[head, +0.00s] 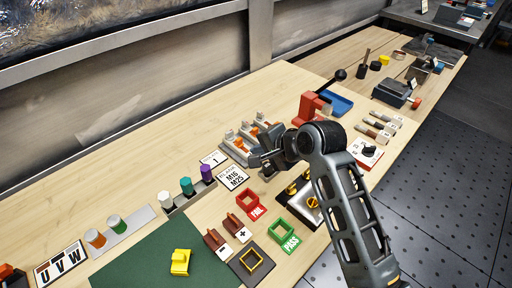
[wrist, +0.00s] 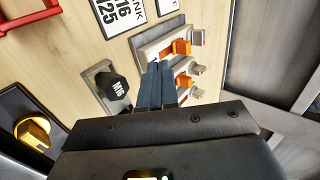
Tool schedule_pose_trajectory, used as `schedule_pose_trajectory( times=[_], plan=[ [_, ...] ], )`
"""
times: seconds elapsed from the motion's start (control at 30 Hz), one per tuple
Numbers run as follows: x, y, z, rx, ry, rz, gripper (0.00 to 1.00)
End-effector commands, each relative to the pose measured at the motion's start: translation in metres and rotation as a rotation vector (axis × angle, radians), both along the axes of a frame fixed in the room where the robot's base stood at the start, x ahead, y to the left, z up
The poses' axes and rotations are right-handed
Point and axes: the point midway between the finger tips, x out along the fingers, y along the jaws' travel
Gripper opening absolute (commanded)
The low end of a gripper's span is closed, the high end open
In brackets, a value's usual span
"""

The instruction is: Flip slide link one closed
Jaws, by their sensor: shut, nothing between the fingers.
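The slide links are a row of grey rails with orange blocks and pale end pieces. In the head view they stand left of my gripper (head: 262,160), which partly hides them. In the wrist view the nearest link to the white cards has an orange block (wrist: 181,47) on its grey rail (wrist: 150,47). A second link has another orange block (wrist: 184,81). My gripper (wrist: 160,66) is shut and empty, its blue-grey fingertips just below and left of the first orange block. I cannot tell whether they touch the link. My fingers and palm hide part of the other links.
A black M16 piece (wrist: 112,86) stands on a grey base left of my fingers. An M16/M25 card (head: 233,177) and a card marked 1 (head: 214,159) lie nearby. A red fixture (head: 310,108) stands behind my gripper; a red FAIL tray (head: 250,205) lies in front.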

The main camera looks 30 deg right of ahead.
Motion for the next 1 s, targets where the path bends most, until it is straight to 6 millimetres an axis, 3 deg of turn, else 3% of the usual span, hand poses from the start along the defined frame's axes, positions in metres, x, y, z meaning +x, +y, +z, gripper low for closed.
schedule_pose_trajectory(
  times=[0.53, 1.0],
  plan=[
    [-0.056, -0.019, 0.054, 0.0, -0.002, -0.002, 0.0],
    [-0.065, -0.022, 0.062, 0.0, 0.001, -0.001, 0.0]
  ],
)
